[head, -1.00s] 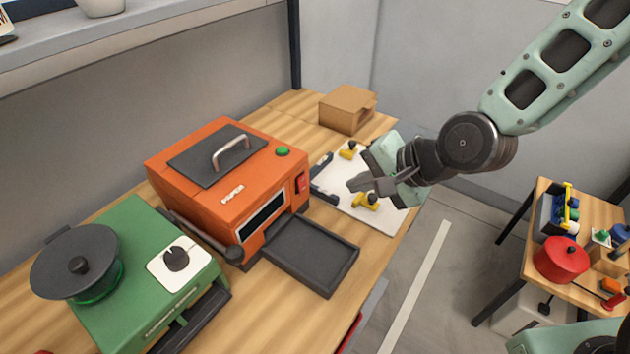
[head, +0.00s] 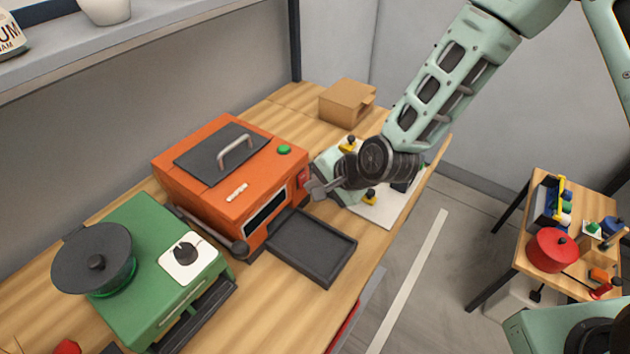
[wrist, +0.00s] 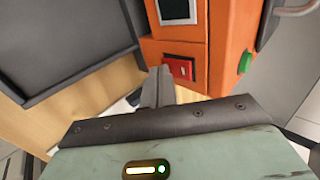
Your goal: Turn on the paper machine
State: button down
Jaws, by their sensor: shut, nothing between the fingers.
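The paper machine (head: 215,190) is the orange box on the wooden bench, with a dark lid and handle on top. Its right side carries a red switch, which shows in the wrist view (wrist: 180,68); in the head view my gripper partly covers it. A green button (head: 284,149) sits on its top; it also shows in the wrist view (wrist: 245,62). My gripper (head: 314,188) is shut and empty, its fingertips close beside the red switch. In the wrist view the fingertips (wrist: 158,72) are just left of the switch; I cannot tell if they touch.
A dark tray (head: 312,246) juts from the machine's front. A green machine (head: 150,262) with a dark round lid stands to the left. A cardboard box (head: 346,104) sits behind. A white board (head: 385,210) with yellow parts lies under my arm.

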jog(key=shift+w+a+f, duration=0.1)
jog(key=shift+w+a, duration=0.05)
dwell(0.3)
jog(key=shift+r+p, duration=0.35)
jog(key=shift+r, duration=0.5)
